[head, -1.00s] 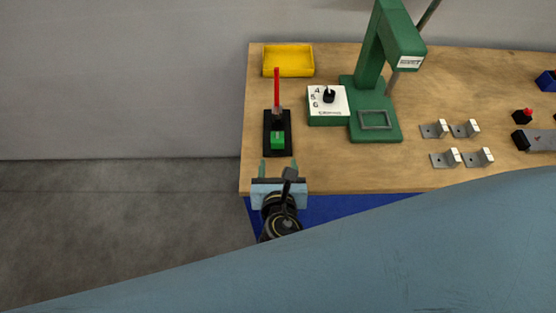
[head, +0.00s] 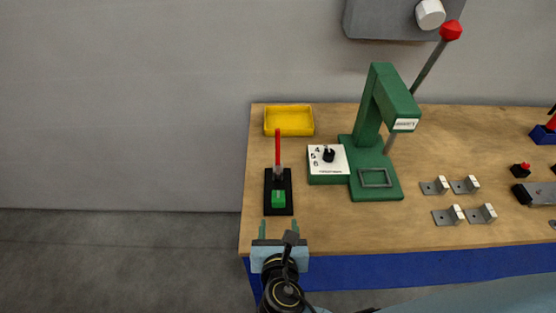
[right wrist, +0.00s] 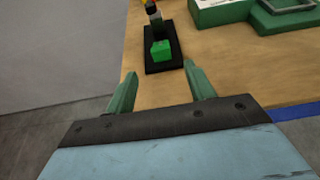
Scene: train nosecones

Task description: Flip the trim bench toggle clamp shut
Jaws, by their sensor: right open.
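The toggle clamp (head: 278,174) stands near the left end of the wooden bench, with a red handle pointing up and away on a black base (head: 268,197). A green block (head: 278,198) sits on the near part of the base. In the right wrist view the green block (right wrist: 161,50) and black base (right wrist: 163,65) are ahead, with the handle cut off at the top edge. My right gripper (head: 277,229) is open and empty at the bench's front edge, just short of the base and apart from it. Its green fingers (right wrist: 160,82) are spread. My left gripper is not in view.
A yellow tray (head: 289,133) lies behind the clamp. A white-topped dial box (head: 327,170) and a green press (head: 376,190) with a red-knobbed lever (head: 451,31) stand to the right. Several metal brackets (head: 450,217) lie farther right. The bench's left edge is close to the clamp.

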